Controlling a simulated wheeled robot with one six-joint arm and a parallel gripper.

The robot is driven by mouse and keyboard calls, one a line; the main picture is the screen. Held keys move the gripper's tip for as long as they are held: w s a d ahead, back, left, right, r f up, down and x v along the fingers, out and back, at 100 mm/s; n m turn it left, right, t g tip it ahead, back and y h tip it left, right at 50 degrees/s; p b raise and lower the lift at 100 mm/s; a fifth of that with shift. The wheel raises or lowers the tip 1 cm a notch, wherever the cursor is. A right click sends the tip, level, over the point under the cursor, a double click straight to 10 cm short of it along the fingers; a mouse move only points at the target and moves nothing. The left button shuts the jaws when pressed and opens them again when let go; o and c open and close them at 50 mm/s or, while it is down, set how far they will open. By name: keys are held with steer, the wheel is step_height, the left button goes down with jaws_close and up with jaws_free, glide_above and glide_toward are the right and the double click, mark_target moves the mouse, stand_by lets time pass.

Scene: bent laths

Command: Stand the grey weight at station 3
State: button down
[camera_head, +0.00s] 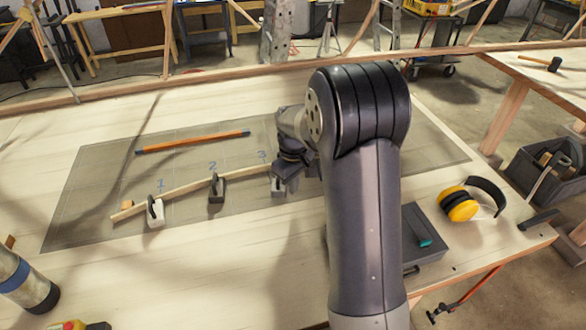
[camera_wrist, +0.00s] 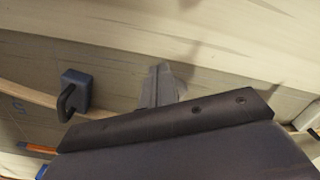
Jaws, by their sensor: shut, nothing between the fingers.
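A light grey block, which I take for the grey weight (camera_head: 277,187), stands beside the number 3 on the mat, near the right end of the bent lath (camera_head: 185,190). My gripper (camera_head: 288,178) is shut and empty, right beside this block and partly covering it. I cannot tell whether they touch. In the wrist view my gripper's grey fingers (camera_wrist: 160,86) show together in the middle. A dark bluish weight with a black hook (camera_wrist: 74,92) stands left of them against the lath; I cannot tell which station it is at.
A whitish weight (camera_head: 155,214) stands at station 1 and a dark one (camera_head: 217,190) at station 2. An orange pencil-like bar (camera_head: 193,141) lies behind the lath. Yellow ear defenders (camera_head: 459,204) and a grey box (camera_head: 418,239) are at the right. The mat's front is clear.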

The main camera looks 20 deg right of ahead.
mark_target(274, 183)
step_height(274, 183, down, 2)
steer(key=shift+f, duration=0.1)
steer(key=shift+w+a+r+p, duration=0.15)
steer(key=shift+w+a+p, duration=0.2)
steer(key=shift+w, duration=0.2)
steer(key=shift+w+a+r+p, duration=0.1)
steer(key=shift+w+a+p, duration=0.2)
steer(key=shift+w, duration=0.25)
steer(key=shift+w+a+f, duration=0.1)
steer(key=shift+w+a, duration=0.25)
steer(key=shift+w, duration=0.3)
steer(key=shift+w+a, duration=0.35)
steer(key=shift+w, duration=0.3)
steer(key=shift+w+a, duration=0.35)
steer(key=shift+w, duration=0.3)
steer(key=shift+w+a, duration=0.35)
steer(key=shift+w, duration=0.3)
steer(key=shift+s, duration=0.1)
